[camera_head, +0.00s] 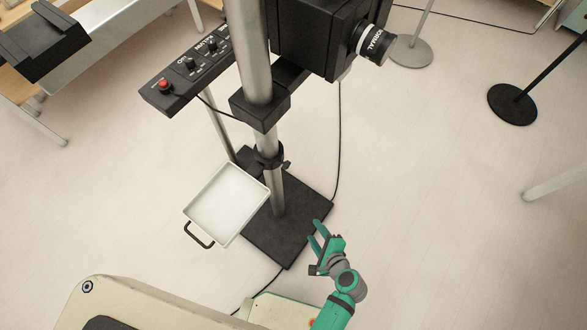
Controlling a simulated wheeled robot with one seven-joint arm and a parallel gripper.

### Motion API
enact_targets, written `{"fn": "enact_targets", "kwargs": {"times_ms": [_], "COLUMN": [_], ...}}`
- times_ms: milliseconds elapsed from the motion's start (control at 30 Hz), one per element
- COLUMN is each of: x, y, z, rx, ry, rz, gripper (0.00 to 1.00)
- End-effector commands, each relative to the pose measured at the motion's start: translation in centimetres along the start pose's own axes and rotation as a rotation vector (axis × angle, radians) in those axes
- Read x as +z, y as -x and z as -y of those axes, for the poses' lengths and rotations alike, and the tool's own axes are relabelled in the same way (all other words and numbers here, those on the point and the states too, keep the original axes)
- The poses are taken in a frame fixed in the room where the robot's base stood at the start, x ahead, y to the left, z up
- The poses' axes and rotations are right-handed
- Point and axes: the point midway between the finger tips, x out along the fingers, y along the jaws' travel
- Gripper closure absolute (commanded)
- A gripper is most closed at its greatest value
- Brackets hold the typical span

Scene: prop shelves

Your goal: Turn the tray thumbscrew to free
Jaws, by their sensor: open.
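A white tray (264,187) with a black handle (197,236) sits beside a metal post, level with a black collar (267,155) on that post. A small dark knob (287,165) sticks out from the right side of the collar and looks like the tray thumbscrew; its setting is too small to read. My green gripper (315,231) is open and empty. It is below and right of the knob in the picture, apart from it, over the right part of the black base plate.
The post stands on a black base plate (258,236). Above the collar are a control panel (186,70) with a red button and a black box with a "NORMAL" lens (371,44). A cable hangs right of the post. Round stand bases (512,104) are at upper right; the right floor is mostly clear.

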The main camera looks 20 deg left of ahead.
Motion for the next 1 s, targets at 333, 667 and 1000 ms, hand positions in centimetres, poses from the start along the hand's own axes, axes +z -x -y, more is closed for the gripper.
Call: {"fn": "enact_targets", "kwargs": {"times_ms": [333, 667, 1000], "x": [3.5, 5.3, 8.6], "y": [-0.5, 2.5, -0.3], "z": [12.8, 18.1, 19.1], "rx": [-0.028, -0.005, 0.000], "ry": [-0.444, -0.528, -0.526], "rz": [0.582, 0.850, 0.857], "gripper": [0.56, 0.56, 0.56]}}
